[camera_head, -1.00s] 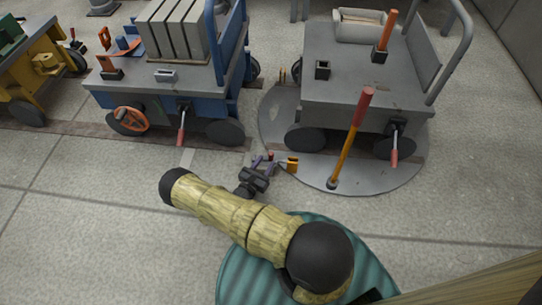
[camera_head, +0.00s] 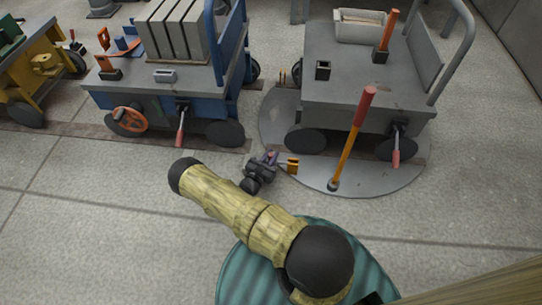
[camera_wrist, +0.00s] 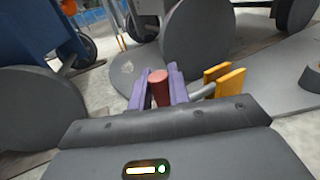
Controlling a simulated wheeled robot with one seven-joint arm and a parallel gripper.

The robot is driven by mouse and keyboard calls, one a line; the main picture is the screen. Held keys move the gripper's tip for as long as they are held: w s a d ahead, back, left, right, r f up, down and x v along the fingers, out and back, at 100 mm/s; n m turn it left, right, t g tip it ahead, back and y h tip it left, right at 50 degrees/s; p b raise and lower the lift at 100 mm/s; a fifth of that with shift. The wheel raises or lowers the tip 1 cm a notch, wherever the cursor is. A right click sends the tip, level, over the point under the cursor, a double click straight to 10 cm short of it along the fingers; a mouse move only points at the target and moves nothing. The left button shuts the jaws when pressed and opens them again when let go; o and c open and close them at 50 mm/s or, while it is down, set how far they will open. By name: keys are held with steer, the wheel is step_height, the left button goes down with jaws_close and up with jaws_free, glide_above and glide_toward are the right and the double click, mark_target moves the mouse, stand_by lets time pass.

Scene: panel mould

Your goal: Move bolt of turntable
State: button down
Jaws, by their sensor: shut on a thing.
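The turntable (camera_head: 370,178) is a flat grey disc in the floor with a grey cart on it. At its left front edge is the bolt, a grey rod (camera_wrist: 202,91) with a red upright handle (camera_wrist: 158,88). The rod reaches to two orange-yellow plates (camera_wrist: 228,80), which also show in the head view (camera_head: 292,165). My gripper (camera_head: 270,157) is low beside the disc's edge. In the wrist view its purple fingers (camera_wrist: 158,90) are closed on both sides of the red handle. How far the rod sits between the plates is not clear.
A yellow lever with a red grip (camera_head: 350,140) stands tilted on the disc's front rim. The grey cart (camera_head: 360,85) is close behind my gripper. A blue cart (camera_head: 165,100) stands to the left on a rail strip. The floor in front is clear.

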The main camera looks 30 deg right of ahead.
steer(key=shift+w+a, duration=0.5)
steer(key=shift+a, duration=0.25)
steer(key=shift+w+a, duration=0.55)
steer(key=shift+a, duration=0.25)
steer(key=shift+w+a, duration=0.5)
steer(key=shift+a, duration=0.25)
steer(key=c, duration=1.6)
jaws_free()
steer(key=shift+o, duration=1.3)
steer(key=shift+a, duration=0.2)
steer(key=shift+s+d, duration=0.1)
steer(key=shift+s+a+p, duration=0.15)
steer(key=shift+a+p, duration=0.1)
steer(key=shift+p, duration=0.05)
steer(key=p+v, duration=0.1)
steer(key=v, duration=1.6)
steer(key=shift+p, duration=0.4)
